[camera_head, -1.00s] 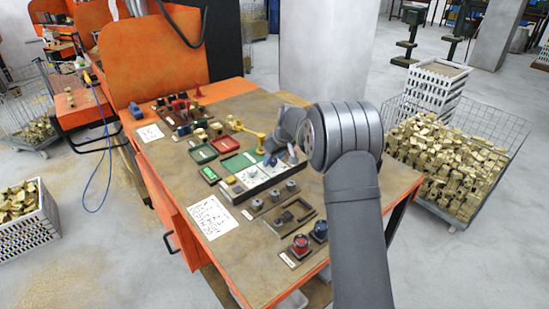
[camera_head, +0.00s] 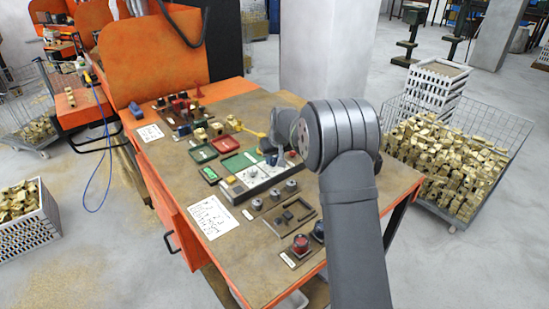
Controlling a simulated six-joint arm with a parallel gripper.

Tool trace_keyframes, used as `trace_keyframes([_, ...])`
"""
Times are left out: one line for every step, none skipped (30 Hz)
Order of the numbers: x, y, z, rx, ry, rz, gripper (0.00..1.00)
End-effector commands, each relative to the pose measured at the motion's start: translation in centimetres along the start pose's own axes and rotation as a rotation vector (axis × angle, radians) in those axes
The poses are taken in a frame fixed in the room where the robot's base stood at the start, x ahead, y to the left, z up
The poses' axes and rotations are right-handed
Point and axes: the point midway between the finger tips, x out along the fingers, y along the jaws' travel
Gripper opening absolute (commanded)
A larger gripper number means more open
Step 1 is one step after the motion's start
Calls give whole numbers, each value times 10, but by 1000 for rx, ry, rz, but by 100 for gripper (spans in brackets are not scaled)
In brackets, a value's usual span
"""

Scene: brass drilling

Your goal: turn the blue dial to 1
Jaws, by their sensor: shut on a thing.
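A small blue part (camera_head: 272,160), which looks like the blue dial, shows at the far end of the green and white panel (camera_head: 236,192) on the bench. My gripper (camera_head: 278,157) is down at this part, with its fingers shut on it. The fingers and the dial's pointer are small and partly hidden by my wrist, so its setting cannot be read.
Grey knobs (camera_head: 257,204) and a dark frame (camera_head: 293,217) stand in front. A white sheet (camera_head: 211,216) lies at the left edge. A wire cart of brass parts (camera_head: 440,165) stands right.

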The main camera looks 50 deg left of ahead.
Motion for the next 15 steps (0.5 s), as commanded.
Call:
trace_keyframes([0,-1,0,26,1,12,6])
trace_keyframes([0,-1,0,44,1,19,6])
trace_keyframes([0,-2,0,65,1,29,6])
trace_keyframes([0,-2,0,81,1,35,6])
trace_keyframes([0,-2,0,97,1,41,6])
trace_keyframes([0,-2,0,116,1,49,6])
trace_keyframes([0,-2,0,129,1,54,6])
trace_keyframes([0,-2,0,140,1,59,6])
trace_keyframes([0,-2,0,155,1,65,6])
trace_keyframes([0,-2,0,163,1,69,6])
trace_keyframes([0,-2,0,172,1,72,6])
trace_keyframes([0,-2,0,182,1,76,6])
trace_keyframes([0,-2,0,188,1,78,6])
trace_keyframes([0,-2,0,193,1,80,6])
trace_keyframes([0,-2,-1,198,1,82,6])
